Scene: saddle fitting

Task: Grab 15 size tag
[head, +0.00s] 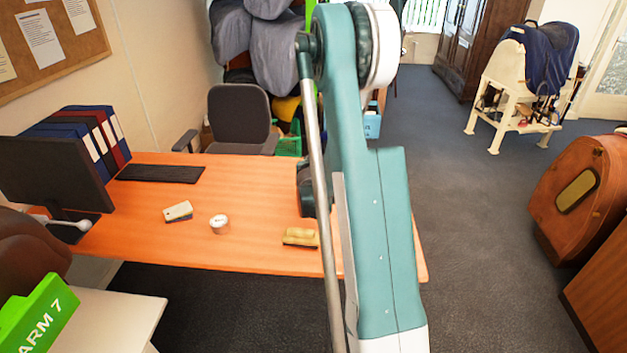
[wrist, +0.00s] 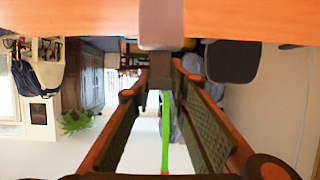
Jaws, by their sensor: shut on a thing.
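In the wrist view my gripper (wrist: 155,80) reaches away from the camera with both fingers drawn together at their tips. It is shut on a plain grey piece (wrist: 161,22), which sticks out past the tips against the orange desk top. I see no number on this piece, so I cannot tell whether it is the 15 size tag. In the head view my arm hides the gripper and what it holds. No readable size tag shows on the desk (head: 255,250).
The desk holds a pale block with blue (head: 178,211), a white tub (head: 219,223), a yellowish brush-like piece (head: 300,237), a black keyboard (head: 160,173), a monitor (head: 50,178) and binders (head: 90,135). An office chair (head: 239,118) stands behind. The desk's front middle is clear.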

